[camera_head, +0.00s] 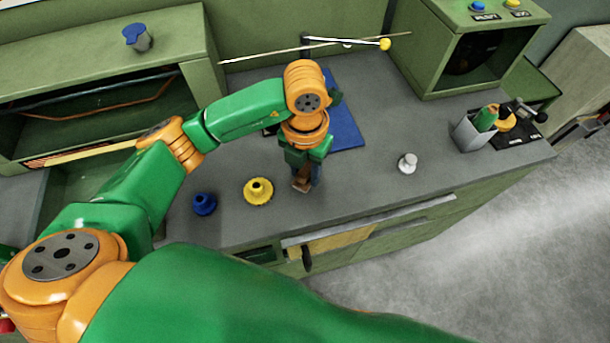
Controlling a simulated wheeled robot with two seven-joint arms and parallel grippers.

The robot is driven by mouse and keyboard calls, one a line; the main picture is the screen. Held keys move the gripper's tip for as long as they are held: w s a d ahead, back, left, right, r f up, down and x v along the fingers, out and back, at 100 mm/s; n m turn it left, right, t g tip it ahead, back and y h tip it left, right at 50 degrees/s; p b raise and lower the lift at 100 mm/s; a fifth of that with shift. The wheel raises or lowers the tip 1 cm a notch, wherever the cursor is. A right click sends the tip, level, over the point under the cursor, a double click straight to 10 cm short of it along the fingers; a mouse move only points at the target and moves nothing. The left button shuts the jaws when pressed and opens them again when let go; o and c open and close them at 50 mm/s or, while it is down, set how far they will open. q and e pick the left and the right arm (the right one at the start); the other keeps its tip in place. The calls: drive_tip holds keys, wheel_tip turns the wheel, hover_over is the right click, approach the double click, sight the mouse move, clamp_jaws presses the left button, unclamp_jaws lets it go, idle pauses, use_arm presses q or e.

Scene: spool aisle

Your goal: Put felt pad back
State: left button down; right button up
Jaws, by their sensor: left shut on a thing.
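My left gripper (306,180) points down over the front part of the grey counter (365,190). It is shut on a small brown piece, which looks like the felt pad (301,185). The gripper's fingers and wrist hide part of the piece. I cannot tell whether it touches the counter. A blue mat (346,125) lies on the counter behind the gripper, partly covered by my arm. My right gripper is out of view.
A yellow flanged knob (258,191) and a blue knob (204,204) stand left of the gripper. A white knob (408,163) stands right. A grey cup (470,133) and a green cabinet (465,50) are farther right. A thin rod (260,56) lies behind.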

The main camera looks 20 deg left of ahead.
sight(305, 180)
use_arm(q)
wheel_tip(305, 180, down, 2)
drive_tip(key=shift+s+f+p, duration=0.1)
drive_tip(key=shift+f+p, duration=0.05)
drive_tip(key=shift+p, duration=0.2)
drive_tip(key=shift+f, duration=0.1)
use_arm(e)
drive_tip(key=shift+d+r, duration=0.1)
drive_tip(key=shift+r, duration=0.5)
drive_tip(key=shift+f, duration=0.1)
use_arm(q)
drive_tip(key=shift+f+b, duration=0.25)
drive_tip(key=shift+b, duration=0.1)
drive_tip(key=shift+c, duration=2.3)
unclamp_jaws()
drive_tip(key=shift+r, duration=0.1)
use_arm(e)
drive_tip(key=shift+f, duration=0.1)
